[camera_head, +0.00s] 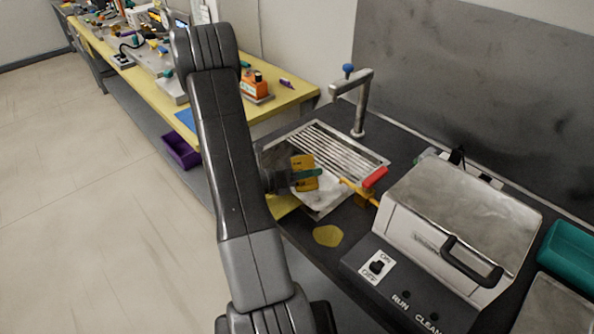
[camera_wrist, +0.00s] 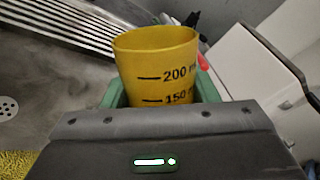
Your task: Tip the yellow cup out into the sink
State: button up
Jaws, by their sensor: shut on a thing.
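The yellow cup (camera_head: 303,172) has black measuring marks and is held over the sink basin, near its front edge. My gripper (camera_head: 293,180) is shut on it. In the wrist view the cup (camera_wrist: 158,68) stands between the green fingers (camera_wrist: 160,95), with its rim facing up the picture and its marks at 200 and 150 readable. I cannot see what is inside the cup. The sink (camera_head: 325,196) is a pale metal basin with a ribbed drainboard behind it. In the wrist view the sink floor (camera_wrist: 50,95) and a drain (camera_wrist: 8,106) show at the left.
A tap (camera_head: 360,105) with a blue knob rises behind the sink. A grey machine (camera_head: 455,225) with a black handle stands close on the right. A red-handled item (camera_head: 374,178) lies between them. A yellow patch (camera_head: 328,236) marks the counter in front. A yellow bench (camera_head: 285,103) runs behind left.

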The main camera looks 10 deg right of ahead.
jog(key=shift+w+r+n+p, duration=0.1)
jog(key=shift+r+n+p, duration=0.25)
jog(key=shift+p, duration=0.4)
jog(key=shift+f+n+g+p, duration=0.3)
jog(key=shift+f+n+p, duration=0.15)
jog(key=shift+n+p, duration=0.35)
jog(key=shift+r+n+p, duration=0.45)
jog(key=shift+n+p, duration=0.3)
jog(key=shift+p, duration=0.5)
jog(key=shift+f+n+g+p, duration=0.3)
jog(key=shift+f+n+p, duration=0.05)
jog(key=shift+n+p, duration=0.4)
dwell(0.7)
jog(key=shift+w+a+f+n+p, duration=0.1)
jog(key=shift+w+f+n+p, duration=0.25)
jog(key=shift+w+n+p, duration=0.45)
dwell(0.6)
jog(key=shift+w+r+n+g+p, duration=0.25)
jog(key=shift+r+n+g+p, duration=0.3)
jog(key=shift+n+p, duration=0.85)
dwell(1.0)
